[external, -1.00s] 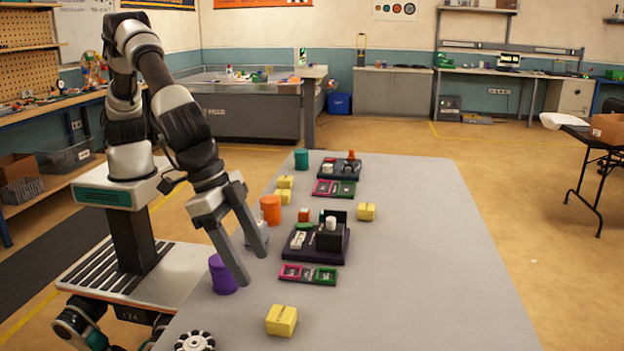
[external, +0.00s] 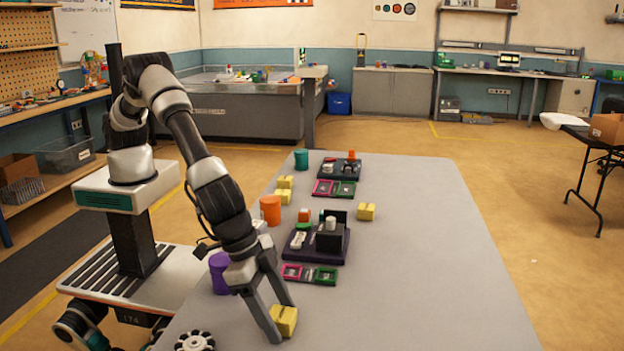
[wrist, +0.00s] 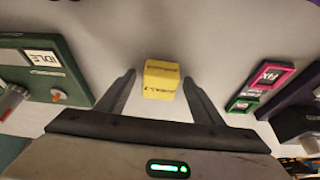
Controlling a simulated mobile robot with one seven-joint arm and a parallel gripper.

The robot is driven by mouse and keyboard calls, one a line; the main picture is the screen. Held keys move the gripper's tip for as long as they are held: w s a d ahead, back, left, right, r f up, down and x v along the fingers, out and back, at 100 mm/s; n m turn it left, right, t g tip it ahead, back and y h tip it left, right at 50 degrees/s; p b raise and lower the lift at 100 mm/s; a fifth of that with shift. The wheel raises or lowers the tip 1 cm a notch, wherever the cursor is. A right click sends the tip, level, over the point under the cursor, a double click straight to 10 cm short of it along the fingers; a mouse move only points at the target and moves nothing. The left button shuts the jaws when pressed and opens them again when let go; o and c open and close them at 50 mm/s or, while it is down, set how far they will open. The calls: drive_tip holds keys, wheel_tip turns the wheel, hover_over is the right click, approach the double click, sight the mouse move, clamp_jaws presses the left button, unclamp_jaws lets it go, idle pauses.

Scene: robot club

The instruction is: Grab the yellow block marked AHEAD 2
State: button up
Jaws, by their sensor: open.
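A yellow block (external: 284,320) lies on the near part of the grey table in the external view. In the wrist view the yellow block (wrist: 161,80) sits in the middle with dark lettering, upside down and too small to read surely. My gripper (external: 285,322) is open and low over the table at this block. In the wrist view the fingers of my gripper (wrist: 159,79) point to either side of the block, with gaps between. I cannot tell whether the fingertips are down around it or still above it. Another yellow block (external: 366,211) stands farther off.
A pink and green framed plate (external: 309,274) and a dark tray (external: 318,245) with parts lie beyond my gripper. A purple cylinder (external: 219,273) stands left of it. A green panel (wrist: 45,75) marked IDLE shows at left. The table's right side (external: 430,250) is clear.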

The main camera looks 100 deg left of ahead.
drive_tip(key=c, duration=1.3)
